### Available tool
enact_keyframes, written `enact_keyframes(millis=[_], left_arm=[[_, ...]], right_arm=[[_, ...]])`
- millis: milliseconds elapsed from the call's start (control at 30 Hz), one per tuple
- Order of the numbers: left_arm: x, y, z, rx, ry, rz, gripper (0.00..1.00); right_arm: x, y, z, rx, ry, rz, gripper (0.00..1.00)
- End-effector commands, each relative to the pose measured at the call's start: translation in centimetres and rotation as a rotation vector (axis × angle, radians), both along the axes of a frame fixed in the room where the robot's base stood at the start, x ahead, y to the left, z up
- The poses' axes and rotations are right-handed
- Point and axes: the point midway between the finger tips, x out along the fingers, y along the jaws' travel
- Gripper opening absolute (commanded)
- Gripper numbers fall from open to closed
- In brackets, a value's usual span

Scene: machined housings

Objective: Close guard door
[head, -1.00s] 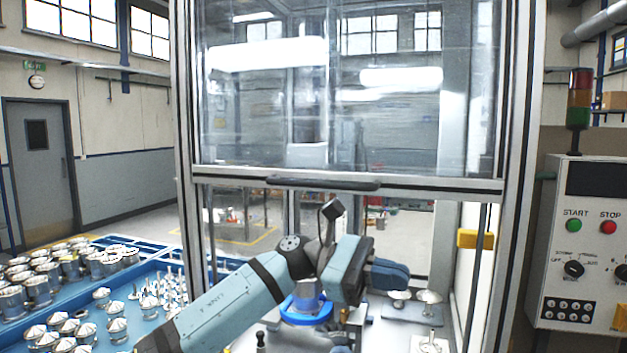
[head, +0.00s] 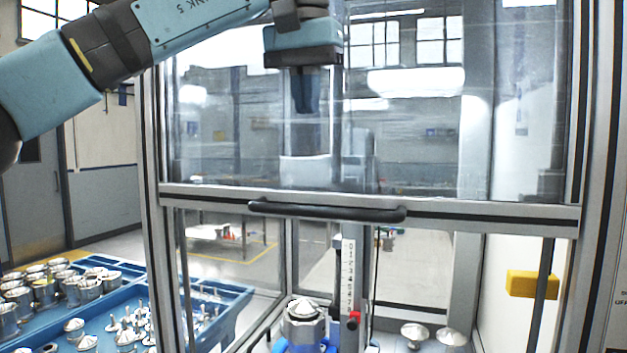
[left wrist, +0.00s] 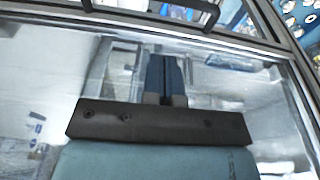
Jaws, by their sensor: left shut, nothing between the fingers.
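The guard door (head: 430,140) is a clear pane in a metal frame, raised, with an open gap below its bottom rail. Its black bar handle (head: 328,211) runs along that rail; it also shows at the top of the left wrist view (left wrist: 150,12). My left gripper (head: 306,110) points down in front of the pane, above the handle and apart from it. Its blue fingers are together and empty; they also show in the left wrist view (left wrist: 166,65). My right gripper is not in view.
Inside the enclosure, a silver part (head: 303,308) sits on a blue-ringed fixture beside a numbered scale (head: 348,275). Mushroom-shaped parts (head: 452,338) stand to its right. A yellow block (head: 533,285) is at the right side. A blue tray (head: 228,300) of metal parts lies at left.

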Motion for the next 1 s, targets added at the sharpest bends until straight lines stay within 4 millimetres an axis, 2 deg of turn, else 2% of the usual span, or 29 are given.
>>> enact_keyframes(millis=[133,267,500,700,1000], left_arm=[[0.1,0.0,-0.9,0.005,-0.004,-0.002,0.00],[0.5,-0.2,-3.3,0.004,-0.001,-0.002,0.00],[1.4,-0.5,-8.4,0.003,-0.001,-0.002,0.00],[1.8,-0.7,-11.6,0.003,-0.002,-0.001,0.00],[2.2,-0.8,-13.5,0.000,-0.003,-0.002,0.00]], right_arm=[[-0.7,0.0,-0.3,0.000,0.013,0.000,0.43],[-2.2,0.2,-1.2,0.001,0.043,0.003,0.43],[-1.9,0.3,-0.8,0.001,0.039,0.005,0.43],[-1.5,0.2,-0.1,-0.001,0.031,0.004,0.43],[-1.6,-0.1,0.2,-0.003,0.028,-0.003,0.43]])
